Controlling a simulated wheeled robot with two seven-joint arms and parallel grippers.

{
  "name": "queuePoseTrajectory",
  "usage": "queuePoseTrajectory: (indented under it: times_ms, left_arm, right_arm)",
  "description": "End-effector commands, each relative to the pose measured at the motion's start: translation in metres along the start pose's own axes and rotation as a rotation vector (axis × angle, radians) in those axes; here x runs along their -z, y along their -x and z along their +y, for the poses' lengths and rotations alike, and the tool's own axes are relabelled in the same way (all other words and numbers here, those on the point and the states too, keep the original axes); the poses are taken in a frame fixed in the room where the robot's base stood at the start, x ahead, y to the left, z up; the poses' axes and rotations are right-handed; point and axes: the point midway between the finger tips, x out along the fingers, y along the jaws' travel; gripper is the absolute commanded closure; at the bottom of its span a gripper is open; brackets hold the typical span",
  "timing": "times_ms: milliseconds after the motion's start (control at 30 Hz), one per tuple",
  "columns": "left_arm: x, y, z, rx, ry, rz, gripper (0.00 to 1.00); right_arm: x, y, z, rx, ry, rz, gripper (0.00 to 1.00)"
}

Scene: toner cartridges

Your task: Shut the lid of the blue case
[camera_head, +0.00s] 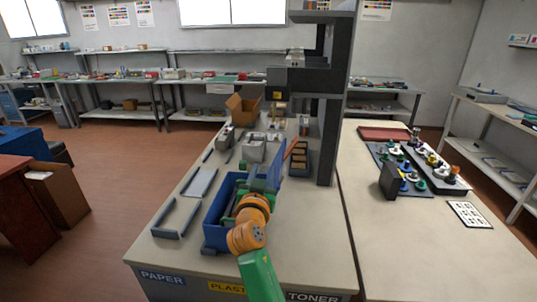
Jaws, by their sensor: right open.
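The blue case (212,228) sits near the front of the left table, with its lid (272,172) standing open and roughly upright at its right and far side. Green and dark contents show inside the case, partly covered by my arm. My right arm, green and orange, reaches in from the bottom over the case's right part. My right gripper (258,187) is just beyond the orange wrist, close to the lid; it is open, and its fingers are mostly hidden. I cannot tell whether it touches the lid. My left gripper is out of view.
A cardboard box (243,109) and a dark tray (299,158) are farther back. A tall dark post (329,140) stands right. The table's front right is clear.

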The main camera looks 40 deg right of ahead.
Motion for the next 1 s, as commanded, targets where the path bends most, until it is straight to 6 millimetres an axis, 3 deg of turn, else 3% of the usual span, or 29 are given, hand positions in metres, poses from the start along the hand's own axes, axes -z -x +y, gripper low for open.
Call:
queuePoseTrajectory:
  times_ms: [400, 733, 767, 900, 1000]
  left_arm:
    - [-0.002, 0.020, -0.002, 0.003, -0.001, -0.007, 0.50]
    - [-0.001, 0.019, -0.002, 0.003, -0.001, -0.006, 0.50]
    - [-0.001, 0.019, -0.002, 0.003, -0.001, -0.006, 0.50]
    - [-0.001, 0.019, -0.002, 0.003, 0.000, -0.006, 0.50]
    - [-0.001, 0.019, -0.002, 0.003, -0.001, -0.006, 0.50]
  right_arm:
    - [0.002, -0.063, 0.000, 0.000, 0.002, 0.000, 0.57]
    - [0.000, -0.068, 0.000, 0.000, 0.000, 0.000, 0.57]
    - [0.000, -0.068, 0.000, 0.000, 0.000, 0.000, 0.63]
    - [0.000, -0.068, 0.000, 0.000, 0.000, -0.001, 1.00]
    - [0.000, -0.068, 0.000, 0.000, 0.000, -0.001, 1.00]
